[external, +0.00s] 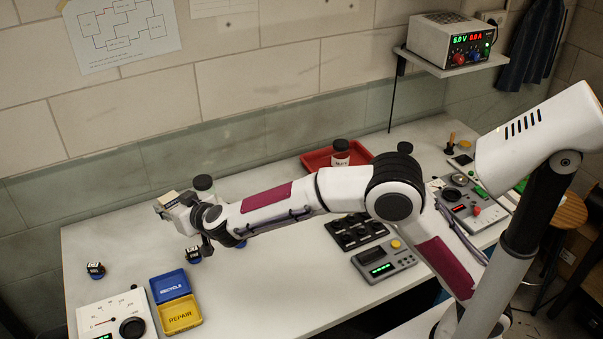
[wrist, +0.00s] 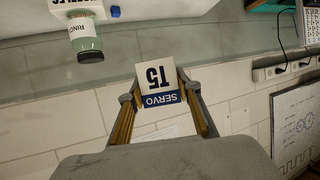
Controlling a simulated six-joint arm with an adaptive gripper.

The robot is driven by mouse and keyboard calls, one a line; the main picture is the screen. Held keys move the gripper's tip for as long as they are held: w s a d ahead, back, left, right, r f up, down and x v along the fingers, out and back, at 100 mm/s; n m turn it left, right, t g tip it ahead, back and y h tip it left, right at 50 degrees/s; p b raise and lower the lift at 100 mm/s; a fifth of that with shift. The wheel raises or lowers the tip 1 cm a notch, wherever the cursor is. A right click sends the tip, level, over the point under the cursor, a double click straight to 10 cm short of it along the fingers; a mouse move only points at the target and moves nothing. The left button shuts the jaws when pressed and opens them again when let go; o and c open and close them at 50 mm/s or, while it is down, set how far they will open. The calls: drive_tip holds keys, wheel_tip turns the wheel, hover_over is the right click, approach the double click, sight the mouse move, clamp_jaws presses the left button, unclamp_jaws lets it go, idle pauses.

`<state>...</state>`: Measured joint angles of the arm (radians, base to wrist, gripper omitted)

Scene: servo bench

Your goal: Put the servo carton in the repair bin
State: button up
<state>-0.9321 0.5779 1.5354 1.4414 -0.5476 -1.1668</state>
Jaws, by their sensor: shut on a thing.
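The servo carton (wrist: 160,82) is a small white box with a blue band, marked SERVO and T5. It sits between the two fingers of my gripper (wrist: 163,103), which is shut on it. In the external view my gripper (external: 172,203) holds the carton (external: 168,198) raised at the left, toward the wall side of the bench. The repair bin (external: 180,315) is a yellow open tray marked REPAIR at the front left of the bench. It is lower in the picture than my gripper and apart from it.
A blue RECYCLE bin (external: 170,286) adjoins the repair bin. A dial meter (external: 116,318) stands left of them, and a small dark servo (external: 95,269) lies behind it. Another small servo (external: 193,255) lies below my wrist. A lidded jar (external: 204,185) stands close behind my gripper.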

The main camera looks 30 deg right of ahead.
hover_over(172, 300)
drive_tip(key=s+d, duration=0.2)
drive_tip(key=s, duration=0.2)
wheel_tip(172, 300, down, 12)
drive_tip(key=y, duration=0.1)
drive_tip(key=shift+s+n, duration=0.15)
drive_tip(key=shift+n, duration=0.25)
drive_tip(key=shift+a, duration=0.1)
drive_tip(key=shift+f, duration=3.05)
drive_tip(key=shift+f, duration=1.85)
drive_tip(key=shift+f, duration=0.1)
